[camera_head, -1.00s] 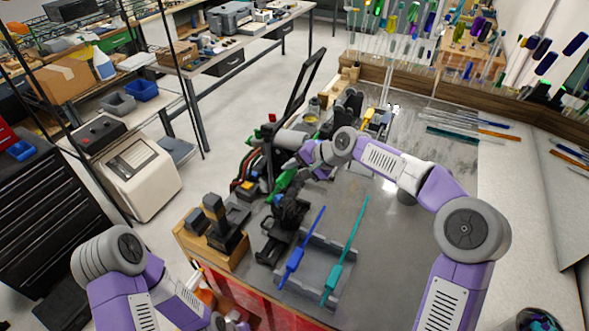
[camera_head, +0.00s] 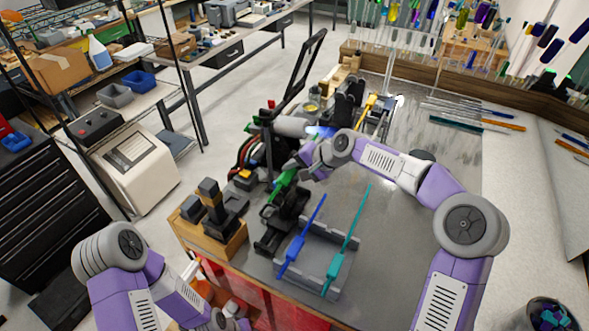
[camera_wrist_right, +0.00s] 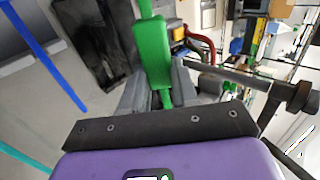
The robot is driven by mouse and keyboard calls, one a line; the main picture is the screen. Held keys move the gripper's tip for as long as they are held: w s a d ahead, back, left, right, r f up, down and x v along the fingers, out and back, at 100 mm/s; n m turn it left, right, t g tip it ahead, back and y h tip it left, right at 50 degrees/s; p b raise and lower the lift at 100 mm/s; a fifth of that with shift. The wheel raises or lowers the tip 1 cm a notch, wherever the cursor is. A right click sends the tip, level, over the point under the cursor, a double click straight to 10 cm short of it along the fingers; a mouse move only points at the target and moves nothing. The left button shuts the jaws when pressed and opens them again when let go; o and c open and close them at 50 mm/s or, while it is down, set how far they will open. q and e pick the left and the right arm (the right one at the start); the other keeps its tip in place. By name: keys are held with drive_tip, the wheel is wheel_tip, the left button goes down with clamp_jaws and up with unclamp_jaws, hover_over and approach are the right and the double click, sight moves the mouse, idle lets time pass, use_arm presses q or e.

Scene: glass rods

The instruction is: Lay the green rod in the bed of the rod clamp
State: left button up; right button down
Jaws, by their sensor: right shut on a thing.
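My right gripper (camera_head: 298,168) is shut on the thick green grip of the green rod (camera_head: 284,184). In the right wrist view the green rod (camera_wrist_right: 152,55) passes between the fingers and runs up out of the picture. The black rod clamp (camera_head: 270,240) stands on the bench beside the grey rack. The rod is held close to the clamp's far end; whether they touch cannot be told. A black part, likely the clamp (camera_wrist_right: 95,40), shows left of the rod in the wrist view. My left gripper (camera_head: 228,320) is low at the bottom edge, its fingers unclear.
A grey rack (camera_head: 330,250) holds a blue rod (camera_head: 303,238) and a teal rod (camera_head: 346,240). A wooden block with black holders (camera_head: 212,225) stands left of the clamp. A torch-like grey cylinder (camera_head: 290,126) lies behind my right gripper. The bench right of the rack is clear.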

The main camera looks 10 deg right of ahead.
drive_tip(key=c, duration=0.8)
unclamp_jaws()
drive_tip(key=v, duration=0.7)
drive_tip(key=shift+s+d+r+b, duration=0.1)
drive_tip(key=shift+d+r+b, duration=0.1)
drive_tip(key=shift+b, duration=0.2)
